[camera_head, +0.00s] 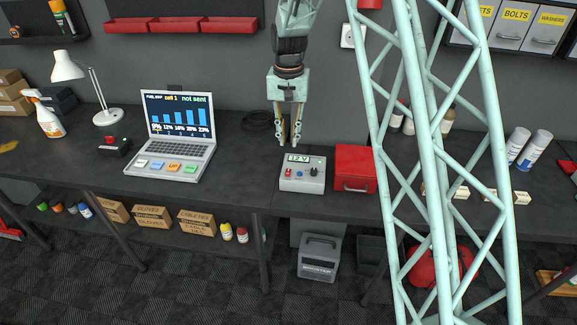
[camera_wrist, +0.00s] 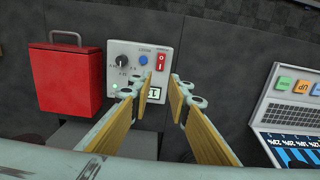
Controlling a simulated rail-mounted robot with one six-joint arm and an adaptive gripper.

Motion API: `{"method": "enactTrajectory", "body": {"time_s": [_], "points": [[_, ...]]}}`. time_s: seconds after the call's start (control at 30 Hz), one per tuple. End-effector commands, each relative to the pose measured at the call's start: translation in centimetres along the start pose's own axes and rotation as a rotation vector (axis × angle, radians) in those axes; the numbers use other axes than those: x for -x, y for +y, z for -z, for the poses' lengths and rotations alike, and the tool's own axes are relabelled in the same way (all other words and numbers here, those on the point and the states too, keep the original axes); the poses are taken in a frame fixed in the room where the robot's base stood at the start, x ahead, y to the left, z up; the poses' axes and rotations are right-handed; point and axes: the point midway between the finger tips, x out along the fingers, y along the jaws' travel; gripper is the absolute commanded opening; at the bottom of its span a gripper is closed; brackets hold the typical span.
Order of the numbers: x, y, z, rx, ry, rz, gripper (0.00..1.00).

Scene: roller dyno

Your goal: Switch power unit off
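The power unit (camera_head: 302,174) is a light grey box on the dark bench, with a lit display reading 12 V. In the wrist view the power unit (camera_wrist: 139,56) shows upside down, with a black knob (camera_wrist: 121,60), a blue button (camera_wrist: 143,60), a red rocker switch (camera_wrist: 161,61) and a small green light (camera_wrist: 115,86). My gripper (camera_head: 288,143) points down just behind the unit's top edge in the head view. In the wrist view my gripper (camera_wrist: 161,82) is open and empty, its yellow-faced fingers apart near the red switch. The fingers partly hide the display.
A red metal box (camera_head: 354,170) stands close right of the unit. An open laptop (camera_head: 175,138) with coloured buttons stands to the left, beside a small black box with a red button (camera_head: 113,146). A coiled black cable (camera_head: 258,121) lies behind. Bench space between laptop and unit is clear.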

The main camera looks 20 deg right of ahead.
Motion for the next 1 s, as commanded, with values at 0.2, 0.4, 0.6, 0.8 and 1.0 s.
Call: {"method": "enactTrajectory", "body": {"time_s": [0.2,0.4,0.6,0.8,1.0], "points": [[-1.9,0.0,-0.1,0.000,-0.001,-0.001,0.17],[-4.2,0.0,0.0,0.000,-0.001,-0.001,0.17],[-6.5,0.0,-0.1,0.000,-0.002,-0.001,0.17],[-8.7,0.0,0.0,0.000,-0.001,-0.001,0.17],[-10.8,0.0,0.0,0.000,0.000,0.000,0.17]]}}
